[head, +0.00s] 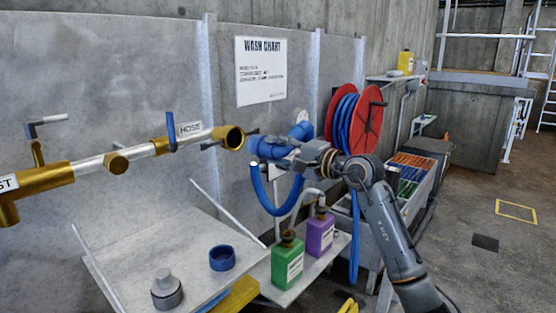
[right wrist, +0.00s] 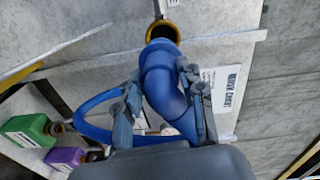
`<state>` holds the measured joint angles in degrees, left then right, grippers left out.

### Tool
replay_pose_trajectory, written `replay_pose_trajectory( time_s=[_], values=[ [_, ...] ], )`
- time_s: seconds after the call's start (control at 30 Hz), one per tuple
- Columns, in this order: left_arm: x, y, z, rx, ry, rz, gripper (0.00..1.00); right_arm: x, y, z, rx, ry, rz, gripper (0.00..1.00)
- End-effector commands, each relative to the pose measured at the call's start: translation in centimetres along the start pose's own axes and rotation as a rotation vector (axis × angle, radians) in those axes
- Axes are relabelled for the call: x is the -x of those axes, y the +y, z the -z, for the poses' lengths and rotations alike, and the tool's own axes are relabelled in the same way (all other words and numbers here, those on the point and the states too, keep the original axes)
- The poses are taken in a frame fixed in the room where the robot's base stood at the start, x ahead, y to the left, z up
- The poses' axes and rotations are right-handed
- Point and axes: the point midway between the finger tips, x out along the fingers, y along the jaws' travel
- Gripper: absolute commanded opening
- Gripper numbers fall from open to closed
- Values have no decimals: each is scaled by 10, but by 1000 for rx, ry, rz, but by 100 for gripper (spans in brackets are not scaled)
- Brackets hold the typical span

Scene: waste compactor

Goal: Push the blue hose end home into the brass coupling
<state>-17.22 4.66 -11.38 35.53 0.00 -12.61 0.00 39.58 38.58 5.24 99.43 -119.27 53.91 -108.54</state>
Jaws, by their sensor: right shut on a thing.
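The brass coupling (head: 231,138) is the open end of the pipe marked HOSE on the wall. My right gripper (head: 276,148) is shut on the blue hose end (head: 262,147), a thick bent blue fitting just right of the coupling. In the right wrist view the fingers (right wrist: 160,78) hold the hose end (right wrist: 160,95) from both sides. Its front rim is close to the coupling (right wrist: 161,27), whose dark opening still shows, so it is not seated inside. Whether the rims touch is hard to tell. My left gripper is not in view.
The blue hose (head: 271,208) loops below the gripper, near the red reel (head: 365,120). A tray (head: 135,250) with a blue ring (head: 222,258) and a grey stopper-like piece (head: 166,289) lies below the pipe. Green (head: 287,262) and purple (head: 320,233) jugs stand under the hose.

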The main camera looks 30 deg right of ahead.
Motion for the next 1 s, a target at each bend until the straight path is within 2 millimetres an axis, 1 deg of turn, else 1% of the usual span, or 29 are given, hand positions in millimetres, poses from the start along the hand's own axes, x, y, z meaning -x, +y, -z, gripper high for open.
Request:
replay_pose_trajectory(
  time_s=[0.3,0.47,0.6,1.0],
  values=[
    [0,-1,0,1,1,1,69,1,-2,1,2,2,5,9],
    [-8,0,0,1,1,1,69,2,0,0,8,4,5,9],
    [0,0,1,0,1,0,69,-9,-4,0,3,2,6,9],
    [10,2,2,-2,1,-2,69,-45,-5,0,2,2,6,9]
  ],
)
